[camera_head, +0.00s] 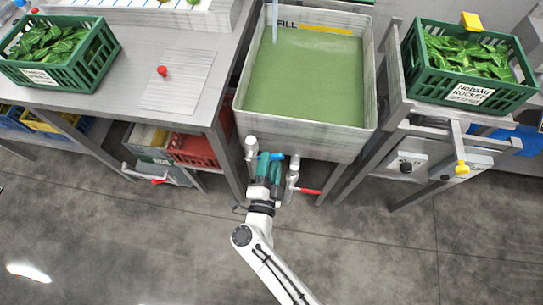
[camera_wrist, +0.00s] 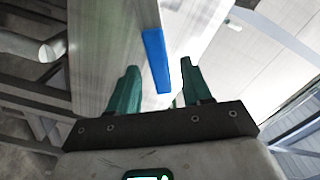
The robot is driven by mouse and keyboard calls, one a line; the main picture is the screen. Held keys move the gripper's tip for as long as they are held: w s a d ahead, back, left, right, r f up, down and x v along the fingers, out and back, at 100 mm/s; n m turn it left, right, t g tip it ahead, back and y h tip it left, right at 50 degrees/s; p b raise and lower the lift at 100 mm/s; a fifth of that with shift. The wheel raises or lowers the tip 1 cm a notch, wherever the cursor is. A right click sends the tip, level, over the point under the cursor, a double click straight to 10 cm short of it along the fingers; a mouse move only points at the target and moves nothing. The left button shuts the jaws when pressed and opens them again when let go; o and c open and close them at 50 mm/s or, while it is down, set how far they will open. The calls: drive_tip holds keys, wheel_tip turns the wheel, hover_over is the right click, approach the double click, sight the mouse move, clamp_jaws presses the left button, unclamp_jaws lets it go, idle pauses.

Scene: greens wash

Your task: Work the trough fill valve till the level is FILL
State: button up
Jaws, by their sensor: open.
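The trough (camera_head: 303,138) is a pale grey basin holding green water (camera_head: 305,80). A yellow strip (camera_head: 325,30) beside the word FILL (camera_head: 287,24) marks its back wall, and the water's far edge lies close below it. A blue valve handle (camera_head: 277,156) is at the trough's front. My gripper (camera_head: 267,163) is open at this handle. In the wrist view, the blue handle (camera_wrist: 156,60) stands between the two green fingers of my gripper (camera_wrist: 162,80), with a gap to the right finger. Whether the handle touches either finger cannot be told.
A second valve with a red handle (camera_head: 308,191) sits just right of my gripper. A pale vertical pipe or stream (camera_head: 275,22) enters the trough's back left corner. Green crates of leaves stand on the left bench (camera_head: 125,55) and at right (camera_head: 460,93). Floor in front is clear.

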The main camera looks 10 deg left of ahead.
drive_tip(key=s, duration=0.8)
drive_tip(key=shift+a, duration=0.15)
drive_tip(key=shift+c, duration=0.5)
idle(4.0)
